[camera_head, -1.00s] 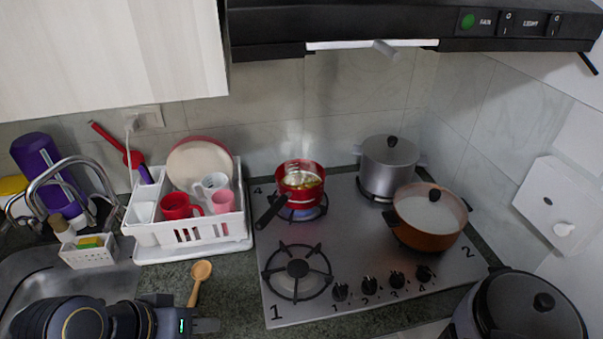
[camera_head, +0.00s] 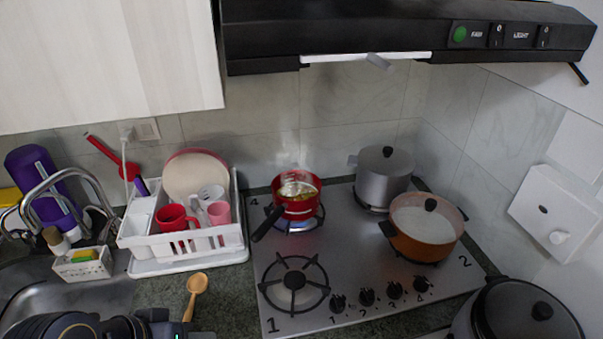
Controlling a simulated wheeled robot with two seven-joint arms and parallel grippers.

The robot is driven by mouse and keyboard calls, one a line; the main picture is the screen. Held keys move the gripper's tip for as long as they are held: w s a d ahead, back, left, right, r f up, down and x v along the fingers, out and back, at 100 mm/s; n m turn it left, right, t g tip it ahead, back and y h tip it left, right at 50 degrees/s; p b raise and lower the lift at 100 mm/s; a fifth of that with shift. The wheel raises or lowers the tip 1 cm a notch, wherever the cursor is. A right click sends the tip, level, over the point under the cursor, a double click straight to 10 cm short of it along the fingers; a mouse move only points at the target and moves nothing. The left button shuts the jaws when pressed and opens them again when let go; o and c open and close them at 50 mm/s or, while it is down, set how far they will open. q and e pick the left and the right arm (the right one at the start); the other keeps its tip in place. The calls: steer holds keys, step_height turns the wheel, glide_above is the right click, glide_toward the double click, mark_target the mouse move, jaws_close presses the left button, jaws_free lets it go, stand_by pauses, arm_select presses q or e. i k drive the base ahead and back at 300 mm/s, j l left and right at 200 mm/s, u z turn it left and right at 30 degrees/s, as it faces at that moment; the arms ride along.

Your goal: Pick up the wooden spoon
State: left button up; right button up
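The wooden spoon (camera_head: 196,285) lies on the dark granite counter between the sink and the stove. Its round bowl points away from me, and the lower end of its handle runs down behind my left arm. My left gripper (camera_head: 202,335) is at the bottom edge of the head view, just below and beside the spoon's handle. Only a sliver of its fingers shows, so I cannot tell whether it is open or shut or touches the spoon. My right gripper is not in view.
A white dish rack (camera_head: 190,241) with cups and plates stands behind the spoon. The steel stove (camera_head: 345,265) is to the right, with a red saucepan (camera_head: 297,194) over a lit burner. An orange pot (camera_head: 425,228) and a grey pot (camera_head: 383,178) stand there too. The sink (camera_head: 60,300) is left.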

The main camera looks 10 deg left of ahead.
mark_target(198, 283)
steer(key=k+j+u, duration=0.15)
steer(key=u, duration=1)
